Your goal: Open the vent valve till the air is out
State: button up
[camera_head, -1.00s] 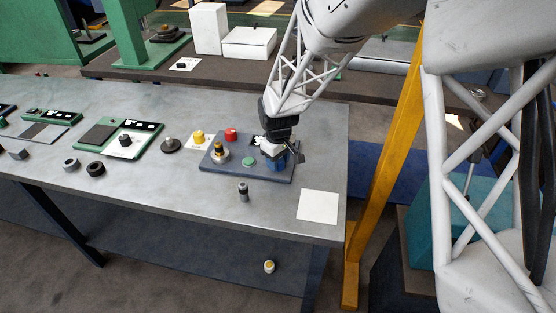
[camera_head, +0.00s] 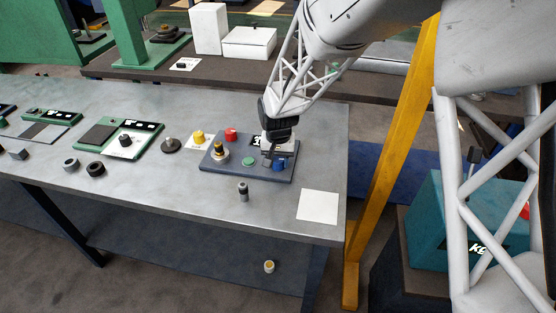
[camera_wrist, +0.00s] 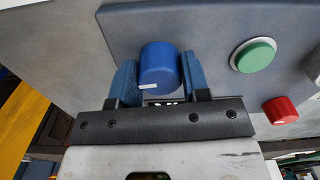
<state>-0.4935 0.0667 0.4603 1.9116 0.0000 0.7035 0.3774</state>
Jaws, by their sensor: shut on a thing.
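A blue knob (camera_head: 279,166) stands at the right end of a blue-grey panel (camera_head: 232,172) on the bench; I take it for the vent valve, though no label on it is readable. My gripper (camera_head: 276,158) is down at the knob. In the wrist view the blue knob (camera_wrist: 158,64) sits between the two blue fingers of my gripper (camera_wrist: 158,76), which are shut on its sides. A short white mark shows on the knob's lower edge. A dark label behind it is mostly hidden by my gripper.
The panel also bears a green button (camera_wrist: 254,55), a red knob (camera_wrist: 280,110) and a brass fitting with a black top (camera_head: 219,152).

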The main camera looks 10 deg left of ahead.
aim_at(278, 159)
jog(key=shift+m, duration=0.6)
jog(key=o, duration=0.9)
jog(key=shift+r, duration=0.15)
notch_tip(278, 159, up, 7)
jog(key=shift+r, duration=0.3)
dwell(0.3)
